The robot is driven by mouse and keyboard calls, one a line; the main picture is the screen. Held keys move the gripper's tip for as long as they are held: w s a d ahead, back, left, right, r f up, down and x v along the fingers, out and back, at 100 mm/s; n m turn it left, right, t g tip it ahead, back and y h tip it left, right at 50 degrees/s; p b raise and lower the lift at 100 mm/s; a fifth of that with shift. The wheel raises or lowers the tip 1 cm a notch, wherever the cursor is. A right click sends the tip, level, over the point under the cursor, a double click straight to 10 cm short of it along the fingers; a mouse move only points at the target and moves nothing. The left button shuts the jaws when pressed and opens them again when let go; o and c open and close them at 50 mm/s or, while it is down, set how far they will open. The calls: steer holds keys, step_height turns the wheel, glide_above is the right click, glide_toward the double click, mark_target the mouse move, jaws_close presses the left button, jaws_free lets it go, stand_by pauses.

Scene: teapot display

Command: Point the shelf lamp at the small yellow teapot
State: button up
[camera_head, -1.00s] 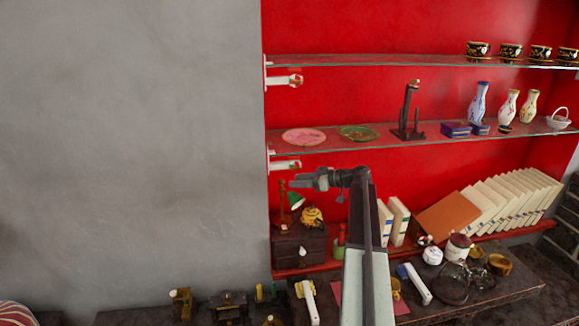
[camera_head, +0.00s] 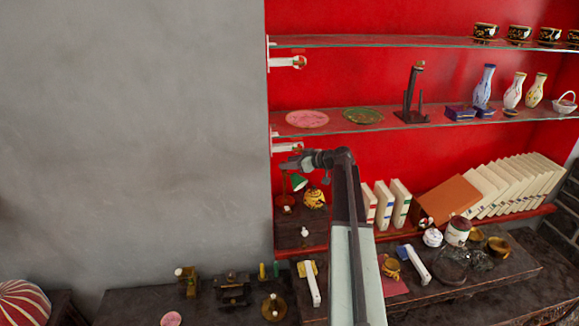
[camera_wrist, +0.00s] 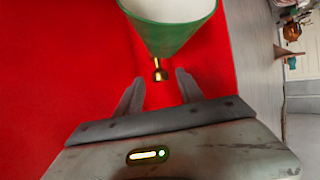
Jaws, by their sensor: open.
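The shelf lamp's green shade (camera_head: 298,182) sits on a thin brown stand in the head view, its open side facing lower right. The small yellow teapot (camera_head: 315,198) stands just right of the lamp on a dark box. My gripper (camera_head: 288,164) is just above the shade in the head view. In the wrist view my gripper (camera_wrist: 158,86) is open, with one finger on each side of the brass knob (camera_wrist: 159,73) at the narrow end of the green shade (camera_wrist: 170,35). The shade's wide, pale opening faces away from me. I cannot tell whether a finger touches the knob.
A glass shelf (camera_head: 340,122) with plates, a dark stand and vases runs above my gripper. White books (camera_head: 400,203) stand right of my arm. Several small objects cover the dark lower ledge (camera_head: 330,310). The grey wall (camera_head: 130,130) on the left is bare.

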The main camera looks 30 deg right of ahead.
jaws_close()
steer(key=shift+r, duration=0.1)
stand_by(1.2)
